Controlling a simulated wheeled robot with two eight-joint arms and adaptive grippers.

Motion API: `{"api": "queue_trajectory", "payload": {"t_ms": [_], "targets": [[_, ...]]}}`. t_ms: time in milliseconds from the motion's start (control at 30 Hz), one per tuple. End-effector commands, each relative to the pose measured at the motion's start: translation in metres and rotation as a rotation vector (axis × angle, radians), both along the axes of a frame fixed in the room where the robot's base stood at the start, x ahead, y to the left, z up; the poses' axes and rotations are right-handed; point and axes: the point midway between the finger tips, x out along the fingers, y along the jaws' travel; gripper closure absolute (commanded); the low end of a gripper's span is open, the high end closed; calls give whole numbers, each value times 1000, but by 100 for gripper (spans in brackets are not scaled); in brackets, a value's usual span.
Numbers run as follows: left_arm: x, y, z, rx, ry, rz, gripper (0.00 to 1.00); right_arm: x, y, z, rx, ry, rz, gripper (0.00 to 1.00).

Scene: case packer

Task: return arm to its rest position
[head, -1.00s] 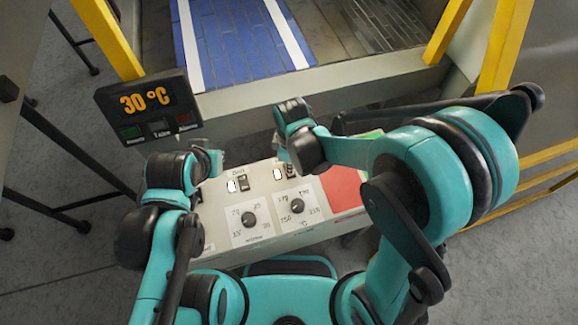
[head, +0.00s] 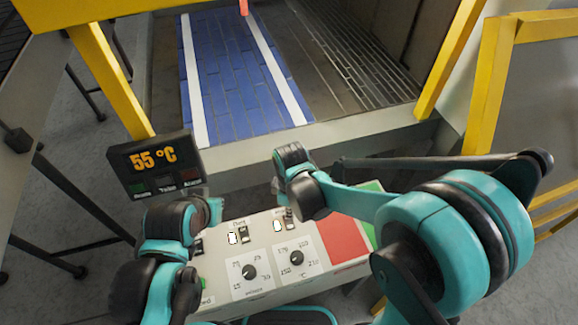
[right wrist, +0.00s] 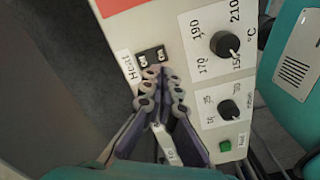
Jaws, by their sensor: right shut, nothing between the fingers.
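My right arm reaches in from the right over the white control panel (head: 272,285). In the right wrist view my right gripper (right wrist: 163,90) is shut with nothing between its fingers. Its tips show beside the "Heat" rocker switch (right wrist: 150,57); I cannot tell whether they touch the panel. In the head view its fingers are mostly hidden behind the wrist. My left arm is folded at the lower left, with its gripper (head: 214,207) near the panel's left end; whether its jaws are open is unclear.
A display (head: 153,160) reads 55 °C. The panel carries two dials, the left one (head: 249,272) and the right one (head: 297,258), and a red pad (head: 340,238). Behind are a blue conveyor (head: 232,90) and yellow frame posts (head: 450,58).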

Motion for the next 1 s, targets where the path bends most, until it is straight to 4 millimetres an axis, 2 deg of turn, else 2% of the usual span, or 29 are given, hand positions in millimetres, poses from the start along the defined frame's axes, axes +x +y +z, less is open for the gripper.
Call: {"api": "queue_trajectory", "payload": {"t_ms": [200,333,467,667,800,1000], "targets": [[0,0,-1,0,0,0,100,0,-1,0,1,-3,-9,100],[0,0,-12,0,0,0,100,1,-15,5,19,-40,-98,100],[0,0,-35,0,0,0,100,0,-46,14,64,-120,-302,100],[0,0,-70,0,0,0,100,-12,-100,24,169,-271,-685,100],[0,0,-93,0,0,0,100,-27,-134,23,257,-372,-942,100],[0,0,-116,0,0,0,100,-45,-167,16,369,-478,-1211,100]]}}
